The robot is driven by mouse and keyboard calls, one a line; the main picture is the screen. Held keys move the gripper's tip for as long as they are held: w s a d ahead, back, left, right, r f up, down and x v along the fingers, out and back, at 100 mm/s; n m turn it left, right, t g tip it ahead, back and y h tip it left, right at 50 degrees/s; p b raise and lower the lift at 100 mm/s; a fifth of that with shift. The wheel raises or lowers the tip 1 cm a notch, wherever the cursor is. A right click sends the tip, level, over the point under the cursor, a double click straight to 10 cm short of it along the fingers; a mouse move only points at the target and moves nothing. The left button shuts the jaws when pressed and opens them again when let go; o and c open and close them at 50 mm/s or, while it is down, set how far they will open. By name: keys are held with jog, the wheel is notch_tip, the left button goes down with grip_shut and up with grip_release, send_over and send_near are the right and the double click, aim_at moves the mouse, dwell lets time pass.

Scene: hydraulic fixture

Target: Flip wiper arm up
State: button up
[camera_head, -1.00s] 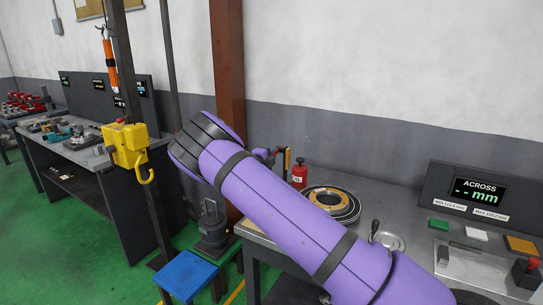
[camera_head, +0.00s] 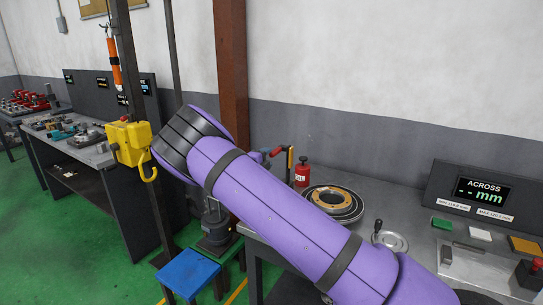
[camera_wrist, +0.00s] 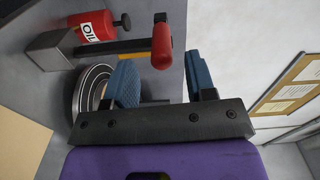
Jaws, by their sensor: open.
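In the wrist view, the wiper arm is a bar (camera_wrist: 125,47) in black and orange with a red grip (camera_wrist: 162,47) at its end. It reaches out from a grey block (camera_wrist: 52,48). My gripper (camera_wrist: 160,62) is open, its two blue fingers on either side of the red grip's lower end in the picture. Whether the fingers touch it I cannot tell. In the head view, the red grip (camera_head: 276,152) shows just past my purple arm, beside an orange and black upright piece (camera_head: 290,158). My arm hides most of my gripper there.
A red oil can (camera_head: 302,173) stands close by the wiper arm, also in the wrist view (camera_wrist: 95,25). A round fixture with a brass-coloured ring (camera_head: 333,203) sits on the bench. A gauge display (camera_head: 480,192) stands at right. A blue stool (camera_head: 188,273) is on the floor.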

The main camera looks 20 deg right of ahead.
jog(key=shift+v, duration=2.65)
jog(key=s+d+r+m+g+y, duration=0.3)
jog(key=s+d+r+m+g, duration=0.3)
jog(key=s+m, duration=0.55)
jog(key=s+d+r+m+g+y, duration=0.25)
jog(key=s+d+r+m, duration=0.35)
jog(key=s+m, duration=0.5)
jog(key=s+a+r+m+t+y, duration=0.1)
jog(key=s+a+r+m+y, duration=0.2)
jog(key=s+m, duration=0.4)
jog(key=s+a+r+m+y, duration=0.2)
jog(key=s+m, duration=0.5)
jog(key=s, duration=0.6)
jog(key=s+a+r+m+t+y, duration=0.1)
jog(key=s+a+r+m+y, duration=0.2)
jog(key=s+a+r+m, duration=0.2)
jog(key=s+r+m, duration=0.1)
jog(key=s+m, duration=0.2)
jog(key=s, duration=0.2)
jog(key=shift+s+r+t+y, duration=0.2)
jog(key=shift+t+y, duration=0.15)
jog(key=shift+a, duration=0.1)
